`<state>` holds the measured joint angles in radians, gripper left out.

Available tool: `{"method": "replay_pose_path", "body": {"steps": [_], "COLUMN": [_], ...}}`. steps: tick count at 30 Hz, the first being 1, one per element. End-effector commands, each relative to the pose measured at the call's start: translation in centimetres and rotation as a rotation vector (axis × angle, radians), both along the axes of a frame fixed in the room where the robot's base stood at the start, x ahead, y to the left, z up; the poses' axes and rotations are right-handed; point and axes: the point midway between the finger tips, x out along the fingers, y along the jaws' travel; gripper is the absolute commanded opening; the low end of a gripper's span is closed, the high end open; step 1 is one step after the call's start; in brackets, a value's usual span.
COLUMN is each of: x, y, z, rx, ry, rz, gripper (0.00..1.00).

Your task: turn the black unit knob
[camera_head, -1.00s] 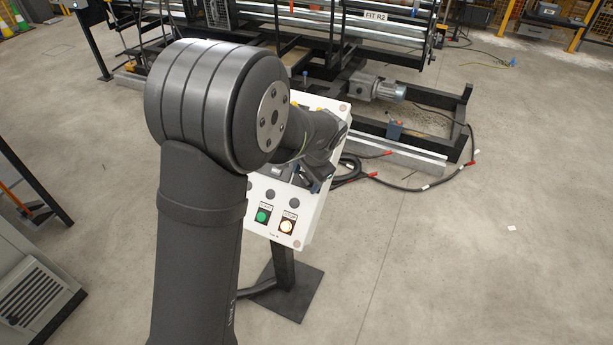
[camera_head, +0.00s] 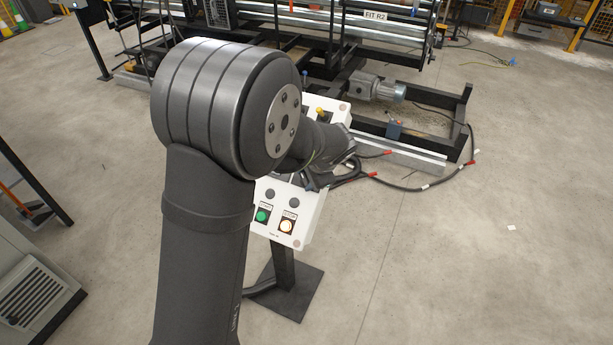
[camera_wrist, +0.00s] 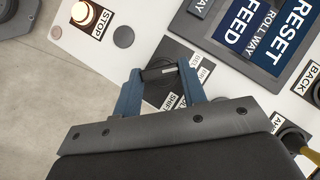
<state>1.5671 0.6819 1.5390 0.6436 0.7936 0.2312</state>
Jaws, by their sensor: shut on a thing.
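The black unit knob (camera_wrist: 158,73) is a dark knob with a pale-edged bar across it, mounted on the white control panel (camera_wrist: 140,15). In the wrist view my gripper (camera_wrist: 159,76) has its two blue fingers on either side of this bar, and the jaws are shut on it. A black label with white print lies around the knob and is partly covered by the fingers. In the head view the panel (camera_head: 309,228) is tilted on a stand, and my arm hides the knob and most of the gripper.
A lit STOP button (camera_wrist: 90,13), a round dark plug (camera_wrist: 123,36), and a ROLL WAY FEED/RESET block (camera_wrist: 255,35) are near the gripper. A green button (camera_head: 262,215) and a yellow-topped control (camera_head: 320,112) also show. Black cables (camera_head: 400,184) lie on the floor to the right.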

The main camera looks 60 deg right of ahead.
Motion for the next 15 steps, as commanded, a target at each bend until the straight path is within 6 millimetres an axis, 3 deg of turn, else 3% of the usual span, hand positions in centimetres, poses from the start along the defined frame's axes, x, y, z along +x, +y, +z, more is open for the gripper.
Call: {"method": "replay_pose_path", "body": {"steps": [15], "x": [-0.37], "y": [0.42], "z": [-0.30], "rx": [0.001], "ry": [-0.315], "rz": [-0.379], "gripper": [0.15]}}
